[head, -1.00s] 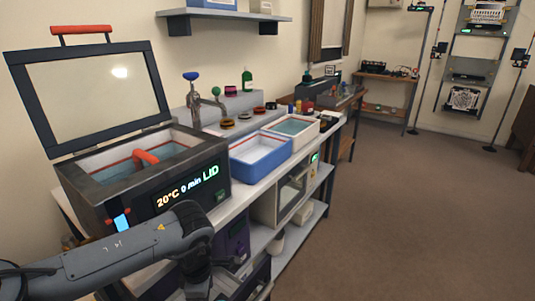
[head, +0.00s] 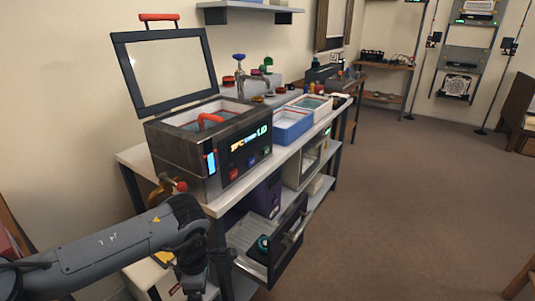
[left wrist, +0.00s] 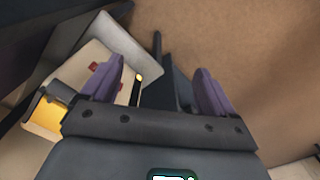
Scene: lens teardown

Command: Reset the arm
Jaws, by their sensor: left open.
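My left arm reaches in from the lower left of the head view, its wrist low in front of the bench. In the left wrist view my left gripper (left wrist: 160,82) shows two purple fingers spread wide apart, with nothing held between them. Pale surfaces and brown floor lie beyond the fingers. My right gripper is in neither view.
A bath machine (head: 203,150) with its lid (head: 168,70) raised stands on the bench's near end. A blue tub (head: 292,127) and a white tub (head: 311,103) stand farther along. An open drawer (head: 286,246) juts out below.

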